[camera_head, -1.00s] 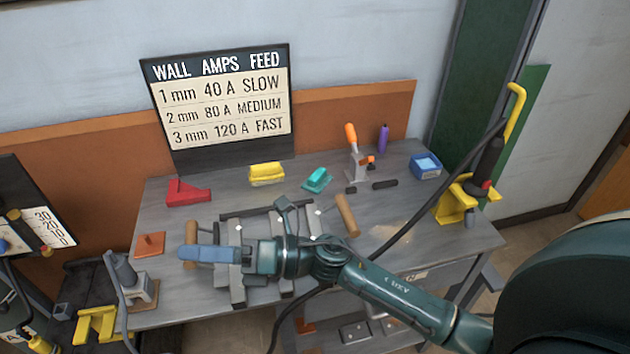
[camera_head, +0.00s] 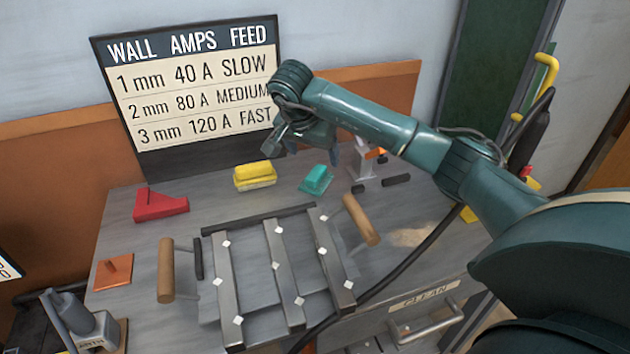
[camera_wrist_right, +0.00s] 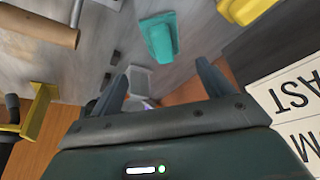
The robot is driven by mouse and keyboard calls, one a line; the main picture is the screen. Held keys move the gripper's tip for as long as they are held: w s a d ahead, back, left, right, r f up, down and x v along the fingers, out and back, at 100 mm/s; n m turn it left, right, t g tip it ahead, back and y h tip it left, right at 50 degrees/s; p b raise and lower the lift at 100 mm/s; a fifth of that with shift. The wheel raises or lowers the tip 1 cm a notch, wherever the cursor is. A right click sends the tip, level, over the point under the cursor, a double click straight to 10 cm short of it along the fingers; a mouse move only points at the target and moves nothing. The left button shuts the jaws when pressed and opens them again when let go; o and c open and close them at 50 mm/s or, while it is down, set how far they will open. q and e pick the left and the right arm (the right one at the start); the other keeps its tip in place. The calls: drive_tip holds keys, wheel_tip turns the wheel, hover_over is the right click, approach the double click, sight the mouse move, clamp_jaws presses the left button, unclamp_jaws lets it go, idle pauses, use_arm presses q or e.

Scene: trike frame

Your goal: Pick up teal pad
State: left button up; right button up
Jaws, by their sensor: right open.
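The teal pad (camera_head: 316,179) lies on the grey bench toward the back, right of the yellow block. It also shows in the right wrist view (camera_wrist_right: 160,38), near the top centre, beyond my fingertips. My right gripper (camera_head: 308,148) is above the back of the bench, close to the pad in the head view. In the right wrist view its two fingers (camera_wrist_right: 161,82) are spread apart with nothing between them. The gripper is not touching the pad. My left gripper is not in view.
A yellow block (camera_head: 254,176) and a red angle piece (camera_head: 160,206) lie left of the pad. A grey clamp (camera_head: 367,165) stands close on its right. The metal frame with wooden handles (camera_head: 281,265) fills the front. The settings board (camera_head: 190,85) stands behind.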

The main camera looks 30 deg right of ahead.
sight(316, 172)
drive_tip(key=x, duration=0.3)
drive_tip(key=shift+f, duration=0.3)
drive_tip(key=x, duration=0.5)
drive_tip(key=shift+w+a+b, duration=0.2)
drive_tip(key=shift+a+b, duration=0.05)
drive_tip(key=shift+b, duration=0.1)
drive_tip(key=shift+d+f, duration=0.15)
drive_tip(key=shift+f, duration=0.15)
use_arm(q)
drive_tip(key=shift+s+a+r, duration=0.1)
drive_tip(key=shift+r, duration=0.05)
use_arm(e)
drive_tip(key=shift+w, duration=0.1)
drive_tip(key=shift+c, duration=0.2)
